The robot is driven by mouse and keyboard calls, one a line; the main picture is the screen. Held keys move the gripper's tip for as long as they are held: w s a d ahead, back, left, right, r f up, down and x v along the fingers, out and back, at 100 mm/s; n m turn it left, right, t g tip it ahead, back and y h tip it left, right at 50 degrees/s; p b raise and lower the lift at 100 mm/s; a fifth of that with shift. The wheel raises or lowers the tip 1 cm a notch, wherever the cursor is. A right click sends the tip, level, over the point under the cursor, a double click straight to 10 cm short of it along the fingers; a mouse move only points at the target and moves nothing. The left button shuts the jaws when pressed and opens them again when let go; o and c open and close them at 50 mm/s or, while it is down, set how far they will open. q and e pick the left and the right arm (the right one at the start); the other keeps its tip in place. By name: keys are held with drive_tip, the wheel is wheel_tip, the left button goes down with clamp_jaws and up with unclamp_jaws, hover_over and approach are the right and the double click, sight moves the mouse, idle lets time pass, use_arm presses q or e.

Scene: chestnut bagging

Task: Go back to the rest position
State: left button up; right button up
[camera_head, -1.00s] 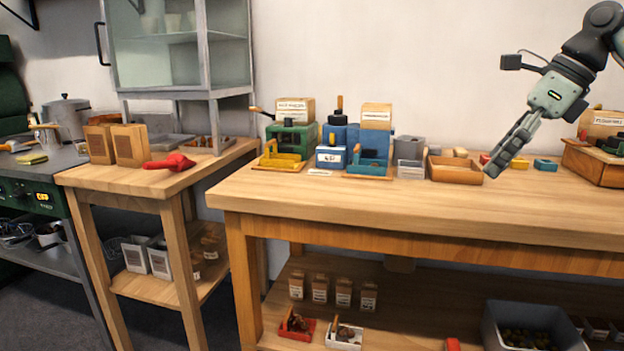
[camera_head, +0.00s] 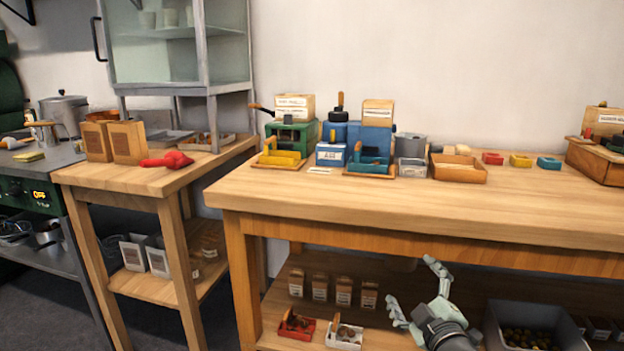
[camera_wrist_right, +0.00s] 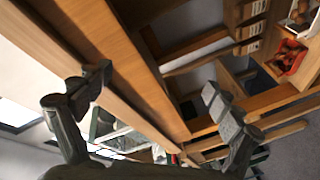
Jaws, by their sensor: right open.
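My right gripper (camera_head: 418,292) is open and empty in the head view. It is low at the bottom right, in front of the lower shelf of the wooden workbench (camera_head: 420,208). In the right wrist view its two fingers (camera_wrist_right: 158,98) are spread wide with nothing between them. The bench edge and the shelf show beyond them. My left gripper is not in either view.
A grey bin (camera_head: 492,325) of chestnuts stands on the lower shelf right of my gripper. A red tray (camera_head: 297,327) and a white tray (camera_head: 344,335) are to its left. The benchtop's front is clear. A side table (camera_head: 130,178) stands left.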

drive_tip(key=s+d+f+m+g+h, duration=0.35)
drive_tip(key=s+f, duration=0.35)
drive_tip(key=f, duration=0.5)
drive_tip(key=s+d+f+m+g, duration=0.1)
drive_tip(key=s+f+m+g, duration=0.1)
drive_tip(key=s+f, duration=0.3)
drive_tip(key=s+f+m+g, duration=0.2)
drive_tip(key=s+f+g, duration=0.3)
drive_tip(key=s, duration=0.8)
drive_tip(key=s+d+f+m+g, duration=0.1)
drive_tip(key=s+f+m+g, duration=0.1)
drive_tip(key=s+f+g, duration=0.2)
drive_tip(key=s+f, duration=0.3)
drive_tip(key=s, duration=0.2)
drive_tip(key=shift+s+d, duration=0.3)
drive_tip(key=shift+f+m+y, duration=0.1)
drive_tip(key=shift+m+y, duration=0.15)
